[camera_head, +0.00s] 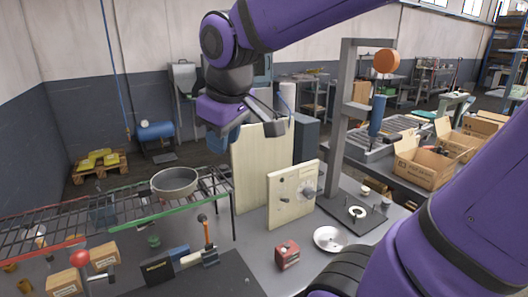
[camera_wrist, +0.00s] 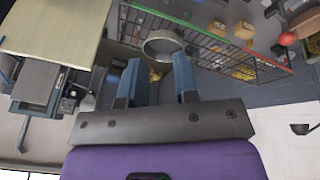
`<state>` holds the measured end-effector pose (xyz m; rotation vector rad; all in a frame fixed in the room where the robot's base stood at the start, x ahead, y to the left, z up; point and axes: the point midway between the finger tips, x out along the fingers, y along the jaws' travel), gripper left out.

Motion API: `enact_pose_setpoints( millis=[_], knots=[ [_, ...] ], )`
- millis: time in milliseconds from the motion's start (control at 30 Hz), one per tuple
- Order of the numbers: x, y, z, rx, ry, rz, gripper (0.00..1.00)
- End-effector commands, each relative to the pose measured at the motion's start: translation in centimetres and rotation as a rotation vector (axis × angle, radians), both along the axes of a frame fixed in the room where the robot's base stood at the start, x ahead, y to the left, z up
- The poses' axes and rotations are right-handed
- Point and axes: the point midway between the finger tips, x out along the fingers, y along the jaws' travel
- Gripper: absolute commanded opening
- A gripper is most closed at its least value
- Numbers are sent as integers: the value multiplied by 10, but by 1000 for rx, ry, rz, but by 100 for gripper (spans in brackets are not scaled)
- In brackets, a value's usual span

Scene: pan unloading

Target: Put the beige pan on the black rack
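The beige pan (camera_head: 175,182) is a round, shallow, grey-beige vessel. It sits upright on the right end of the black rack (camera_head: 112,211), a raised wire shelf with green and red edge bars. My gripper (camera_head: 246,132) is above and to the right of the pan in the head view, apart from it. In the wrist view my gripper (camera_wrist: 157,68) has its two blue fingers spread with nothing between them. The pan (camera_wrist: 163,43) shows beyond the fingertips, at the end of the rack (camera_wrist: 235,50). I cannot make out a handle on the pan.
A tall beige board (camera_head: 262,165) stands close below my gripper, with a smaller panel with knobs (camera_head: 292,195) in front. A hammer (camera_head: 207,240), a red box (camera_head: 287,254) and a white dish (camera_head: 329,239) are on the bench. Cardboard boxes (camera_head: 104,255) stand under the rack.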

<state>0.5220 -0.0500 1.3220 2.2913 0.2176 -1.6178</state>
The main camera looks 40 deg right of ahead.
Motion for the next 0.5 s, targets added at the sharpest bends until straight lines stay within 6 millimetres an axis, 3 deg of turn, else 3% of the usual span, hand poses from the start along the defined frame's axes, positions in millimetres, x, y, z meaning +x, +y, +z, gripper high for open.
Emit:
enact_pose_setpoints(
  millis=[33,200,333,500],
  knots=[
    [-17,-4,2,28,-25,-49,28],
    [-61,-14,0,120,-80,-194,28],
    [-81,-17,-3,173,-106,-266,28],
    [-92,-19,-6,201,-118,-304,28]
  ],
)
